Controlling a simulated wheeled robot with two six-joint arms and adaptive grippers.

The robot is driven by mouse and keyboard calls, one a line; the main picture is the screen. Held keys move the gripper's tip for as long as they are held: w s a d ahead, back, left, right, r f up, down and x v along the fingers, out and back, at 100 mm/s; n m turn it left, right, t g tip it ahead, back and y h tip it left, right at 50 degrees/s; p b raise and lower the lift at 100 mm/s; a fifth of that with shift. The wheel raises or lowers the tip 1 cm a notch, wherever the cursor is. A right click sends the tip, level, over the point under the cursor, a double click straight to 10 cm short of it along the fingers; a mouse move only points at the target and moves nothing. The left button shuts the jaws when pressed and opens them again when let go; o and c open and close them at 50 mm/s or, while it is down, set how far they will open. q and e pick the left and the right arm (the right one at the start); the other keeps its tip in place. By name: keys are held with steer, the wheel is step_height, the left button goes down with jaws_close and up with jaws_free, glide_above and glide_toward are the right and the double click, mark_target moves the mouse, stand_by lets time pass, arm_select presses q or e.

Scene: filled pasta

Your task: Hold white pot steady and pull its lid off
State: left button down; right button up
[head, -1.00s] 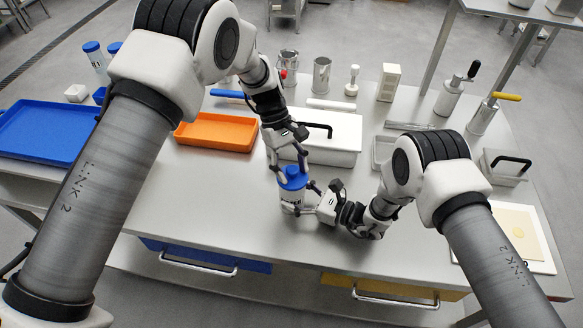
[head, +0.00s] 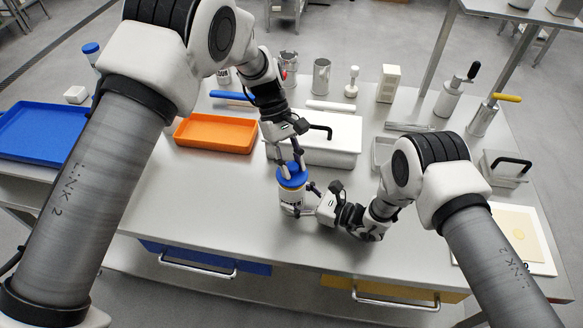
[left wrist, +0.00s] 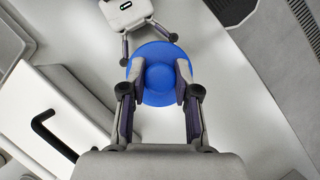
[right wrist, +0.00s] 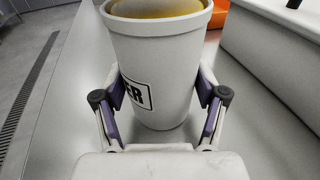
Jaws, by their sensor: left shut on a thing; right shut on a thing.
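The white pot (head: 291,202) with a dark-lettered label stands upright on the grey table. It fills the middle of the right wrist view (right wrist: 160,60), where its top is open and a yellowish content shows. My right gripper (right wrist: 160,100) is shut around the pot's side, below the rim. The round blue lid (head: 292,179) is held just above the pot, with a small gap between them. My left gripper (left wrist: 160,88) is shut on the raised middle of the lid (left wrist: 160,55), from above. The pot is hidden beneath the lid in the left wrist view.
A white box with a black handle (head: 335,150) stands just behind the pot. An orange tray (head: 215,146) lies behind left, and a blue tray (head: 40,150) at far left. Metal containers and tools line the back. The table left of the pot is clear.

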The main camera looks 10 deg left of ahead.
mark_target(296, 169)
arm_select(q)
steer(key=shift+r, duration=1.65)
arm_select(e)
steer(key=shift+f, duration=0.15)
steer(key=o, duration=1.1)
arm_select(q)
steer(key=shift+w+f, duration=0.1)
steer(key=shift+w, duration=0.05)
arm_select(e)
steer(key=shift+o, duration=0.2)
steer(key=shift+d, duration=0.25)
steer(key=v, duration=1.1)
steer(key=shift+s+d, duration=0.1)
steer(key=shift+d, duration=0.25)
